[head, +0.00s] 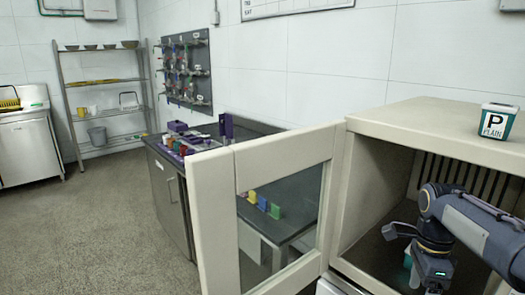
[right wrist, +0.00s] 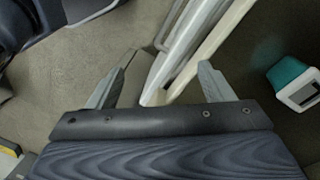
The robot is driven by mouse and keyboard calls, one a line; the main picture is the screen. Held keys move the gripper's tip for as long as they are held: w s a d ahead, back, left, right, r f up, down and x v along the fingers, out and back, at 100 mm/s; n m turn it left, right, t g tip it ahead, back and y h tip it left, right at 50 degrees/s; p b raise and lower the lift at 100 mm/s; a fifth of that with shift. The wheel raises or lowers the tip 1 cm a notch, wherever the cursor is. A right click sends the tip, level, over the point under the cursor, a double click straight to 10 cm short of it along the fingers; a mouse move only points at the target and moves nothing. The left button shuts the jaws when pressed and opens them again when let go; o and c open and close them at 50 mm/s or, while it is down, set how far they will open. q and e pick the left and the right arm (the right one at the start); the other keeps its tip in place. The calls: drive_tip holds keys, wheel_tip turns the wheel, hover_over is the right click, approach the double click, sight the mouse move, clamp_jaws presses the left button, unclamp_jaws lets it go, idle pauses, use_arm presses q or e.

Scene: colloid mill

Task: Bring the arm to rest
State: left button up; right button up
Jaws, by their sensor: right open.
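My right arm comes in from the right in the head view and reaches into the open beige cabinet (head: 440,117). In the right wrist view my right gripper (right wrist: 159,84) is open, its two grey fingers spread with nothing held between them. A teal container with a white top (right wrist: 297,90) stands to the right of the fingers, apart from them. In the head view a teal patch (head: 407,260) shows beside the gripper, mostly hidden by it. My left gripper is not in view.
The cabinet's glazed door (head: 215,215) stands open to the left. A dark green tub marked PLAIN (head: 497,121) sits on the cabinet top. Behind the door is a dark-topped bench (head: 255,137) with colored items. Open floor (head: 90,235) lies at left.

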drive_tip(key=s+a+f+n+t+y, duration=0.2)
drive_tip(key=s+a+n+t, duration=0.3)
drive_tip(key=s+n, duration=0.5)
drive_tip(key=s+a+f+n+t+y, duration=0.2)
drive_tip(key=s+a+n, duration=0.6)
drive_tip(key=s+n, duration=0.1)
wheel_tip(320, 180, up, 15)
drive_tip(key=p, duration=1.5)
drive_tip(key=shift+d+f+n, duration=0.15)
drive_tip(key=shift+d+n, duration=0.05)
drive_tip(key=shift+n, duration=0.1)
drive_tip(key=shift+s, duration=0.1)
drive_tip(key=shift+c, duration=0.2)
